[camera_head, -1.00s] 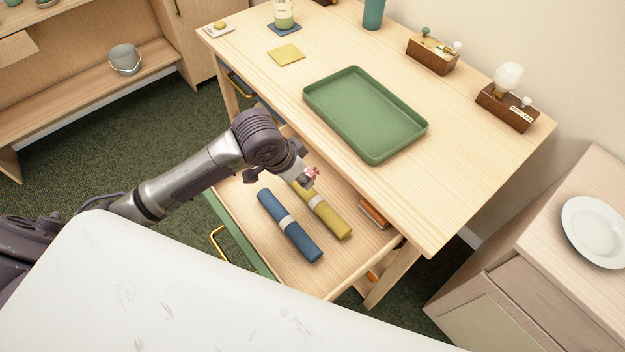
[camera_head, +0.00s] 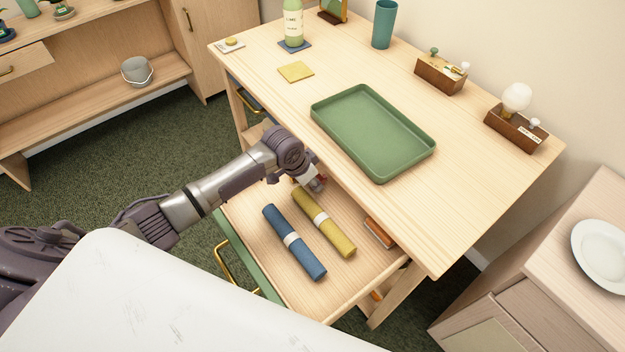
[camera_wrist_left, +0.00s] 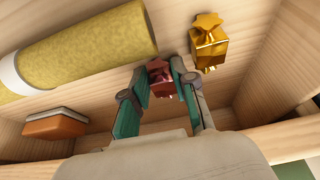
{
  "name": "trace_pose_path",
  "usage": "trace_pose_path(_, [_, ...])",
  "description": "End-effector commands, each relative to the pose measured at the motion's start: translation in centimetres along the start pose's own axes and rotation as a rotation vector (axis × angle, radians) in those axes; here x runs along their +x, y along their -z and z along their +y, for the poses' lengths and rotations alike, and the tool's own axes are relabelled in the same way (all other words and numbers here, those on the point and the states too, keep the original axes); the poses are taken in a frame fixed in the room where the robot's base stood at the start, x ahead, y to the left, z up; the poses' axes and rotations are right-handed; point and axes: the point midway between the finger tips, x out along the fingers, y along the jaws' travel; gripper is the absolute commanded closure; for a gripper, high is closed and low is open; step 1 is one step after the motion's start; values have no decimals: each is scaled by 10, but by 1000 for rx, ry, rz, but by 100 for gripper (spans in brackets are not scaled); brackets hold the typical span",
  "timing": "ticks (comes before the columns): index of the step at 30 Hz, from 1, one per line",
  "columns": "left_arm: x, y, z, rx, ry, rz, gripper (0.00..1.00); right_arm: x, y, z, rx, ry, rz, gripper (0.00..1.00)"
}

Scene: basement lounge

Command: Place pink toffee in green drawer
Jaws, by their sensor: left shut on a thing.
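My left gripper (camera_head: 318,186) reaches into the open green-fronted drawer (camera_head: 246,262), near the yellow roll. In the left wrist view my left gripper (camera_wrist_left: 160,88) is shut on the pink toffee (camera_wrist_left: 160,78), a small shiny wrapped piece between its fingertips. In the head view the toffee is mostly hidden by the gripper. The toffee is inside the drawer space; I cannot tell whether it touches the drawer floor. A gold wrapped toffee (camera_wrist_left: 209,45) lies just beside it in the drawer. My right gripper is not in view.
The drawer also holds a blue roll (camera_head: 293,242), a yellow roll (camera_head: 324,222) and an orange-and-white block (camera_head: 379,233). The tabletop with a green tray (camera_head: 372,132) overhangs the drawer's back. A white surface (camera_head: 150,300) fills the near left.

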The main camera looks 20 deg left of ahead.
Motion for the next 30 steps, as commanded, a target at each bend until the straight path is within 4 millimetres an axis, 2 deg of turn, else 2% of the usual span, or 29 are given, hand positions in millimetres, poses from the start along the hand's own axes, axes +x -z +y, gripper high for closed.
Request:
trace_pose_path(9, [2,-1,0,0,0,0,94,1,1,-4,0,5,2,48])
trace_pose_path(10, [3,-1,0,0,0,0,71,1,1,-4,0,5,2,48])
trace_pose_path(12, [2,-1,0,1,0,1,62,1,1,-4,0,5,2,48])
trace_pose_path(23, [-2,1,0,1,1,2,62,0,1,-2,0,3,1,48])
trace_pose_path(26, [-15,1,0,2,1,3,62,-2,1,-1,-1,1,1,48])
trace_pose_path(30, [-43,1,-1,3,3,3,62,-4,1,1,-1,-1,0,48])
